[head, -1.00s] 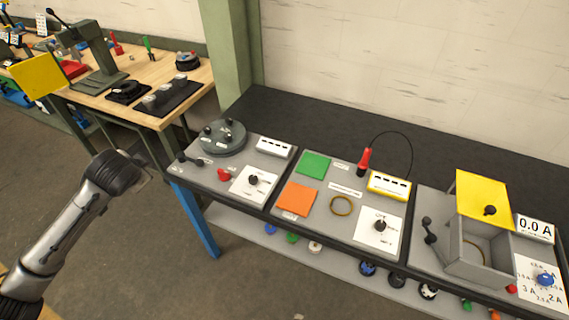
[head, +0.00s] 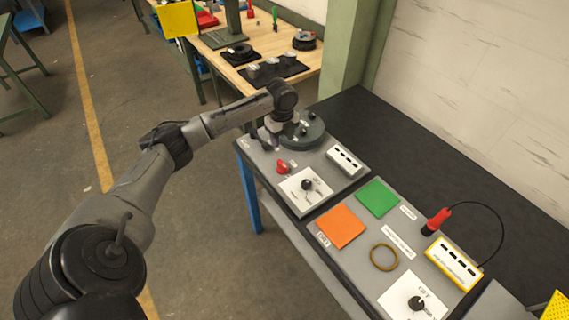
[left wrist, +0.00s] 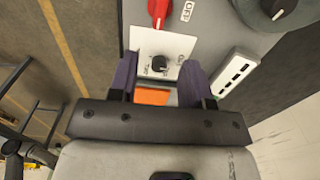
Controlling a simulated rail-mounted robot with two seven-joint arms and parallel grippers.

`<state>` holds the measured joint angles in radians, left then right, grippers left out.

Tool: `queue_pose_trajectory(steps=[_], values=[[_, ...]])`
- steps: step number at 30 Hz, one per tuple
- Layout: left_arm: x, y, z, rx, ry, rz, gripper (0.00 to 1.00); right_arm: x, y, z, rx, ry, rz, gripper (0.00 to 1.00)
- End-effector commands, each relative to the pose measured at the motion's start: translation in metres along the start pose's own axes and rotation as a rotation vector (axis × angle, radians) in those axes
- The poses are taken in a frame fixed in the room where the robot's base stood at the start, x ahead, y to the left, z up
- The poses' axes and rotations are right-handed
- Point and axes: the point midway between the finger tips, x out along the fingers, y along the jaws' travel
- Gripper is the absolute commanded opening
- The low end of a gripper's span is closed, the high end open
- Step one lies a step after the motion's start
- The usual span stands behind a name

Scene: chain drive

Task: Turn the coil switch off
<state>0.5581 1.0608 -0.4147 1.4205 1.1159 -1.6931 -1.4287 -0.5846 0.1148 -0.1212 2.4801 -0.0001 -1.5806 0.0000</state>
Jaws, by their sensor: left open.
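The same knob shows in the left wrist view (left wrist: 160,63), framed between my left gripper's two fingers (left wrist: 159,80). In the head view my left gripper (head: 268,140) points down over the panel's back left part, above and apart from the knob. It is open and empty. A second black knob (head: 416,303) sits on another white plate at the bottom right. The lettering is too small to tell which knob is the coil switch. My right gripper is not in view.
A red knob (head: 283,167) and a grey round drum (head: 301,131) lie close to my left gripper. A white slotted block (head: 344,160), green pad (head: 378,198), orange pad (head: 341,227), brass ring (head: 384,257) and red-handled probe (head: 436,220) with a cable are further right.

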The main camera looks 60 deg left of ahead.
Motion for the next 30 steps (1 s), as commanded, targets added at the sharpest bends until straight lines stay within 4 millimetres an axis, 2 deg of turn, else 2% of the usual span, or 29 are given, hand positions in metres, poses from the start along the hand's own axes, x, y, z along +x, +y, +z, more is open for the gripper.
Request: queue_pose_trajectory(steps=[5, 18, 24, 30], values=[[0.023, 0.001, -0.001, 0.009, -0.001, 0.004, 0.45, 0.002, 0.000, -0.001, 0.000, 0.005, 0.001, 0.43], [0.102, 0.001, 0.000, 0.005, -0.001, 0.002, 0.45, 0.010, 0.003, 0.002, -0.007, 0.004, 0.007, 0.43], [0.124, 0.001, 0.000, 0.006, -0.001, 0.001, 0.45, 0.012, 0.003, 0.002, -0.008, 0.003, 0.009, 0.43], [0.134, 0.001, 0.000, 0.006, -0.002, 0.001, 0.45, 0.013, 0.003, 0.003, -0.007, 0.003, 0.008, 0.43]])
